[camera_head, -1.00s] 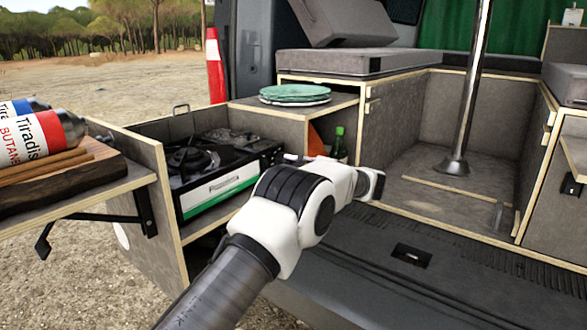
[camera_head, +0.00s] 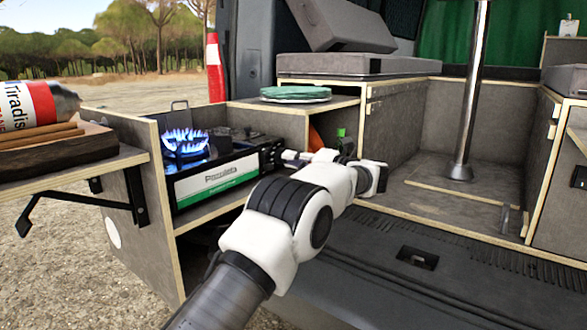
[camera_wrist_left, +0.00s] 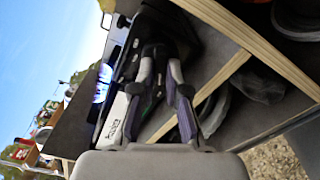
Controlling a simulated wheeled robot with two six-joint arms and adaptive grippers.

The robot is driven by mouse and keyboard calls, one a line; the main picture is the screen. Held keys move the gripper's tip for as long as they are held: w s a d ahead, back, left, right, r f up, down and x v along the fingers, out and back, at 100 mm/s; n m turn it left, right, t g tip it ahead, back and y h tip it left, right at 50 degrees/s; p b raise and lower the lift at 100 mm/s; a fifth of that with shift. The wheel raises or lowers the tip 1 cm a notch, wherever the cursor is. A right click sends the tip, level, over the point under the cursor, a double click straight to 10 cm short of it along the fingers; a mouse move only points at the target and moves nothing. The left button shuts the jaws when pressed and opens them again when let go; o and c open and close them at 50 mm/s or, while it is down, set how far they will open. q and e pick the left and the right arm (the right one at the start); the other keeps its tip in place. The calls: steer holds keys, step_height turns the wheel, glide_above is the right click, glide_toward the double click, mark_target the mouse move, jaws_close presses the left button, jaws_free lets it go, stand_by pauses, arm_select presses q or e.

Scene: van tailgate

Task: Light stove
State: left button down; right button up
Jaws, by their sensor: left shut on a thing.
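The camping stove (camera_head: 217,178) is black with a pale and green front panel and sits in the pull-out wooden compartment. A blue flame (camera_head: 185,143) burns in a ring on its burner; its glow also shows in the left wrist view (camera_wrist_left: 103,82). My left gripper (camera_head: 284,158) is at the right end of the stove's front, shut on the stove knob (camera_head: 268,155). The knob is mostly hidden by the fingers. In the left wrist view the fingers (camera_wrist_left: 158,52) reach to the dark end of the stove. My right gripper is not in view.
Green plates (camera_head: 296,92) sit on the shelf right of the stove, with a green bottle (camera_head: 341,136) below. A metal post (camera_head: 474,90) stands further right.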

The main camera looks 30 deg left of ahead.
arm_select(q)
steer(key=shift+f+n+b, duration=0.15)
steer(key=shift+n+b, duration=0.2)
steer(key=shift+n, duration=0.15)
steer(key=c, duration=1.2)
jaws_free()
steer(key=shift+d, duration=0.1)
steer(key=d, duration=1.2)
steer(key=shift+s, duration=0.25)
steer(key=shift+a, duration=0.1)
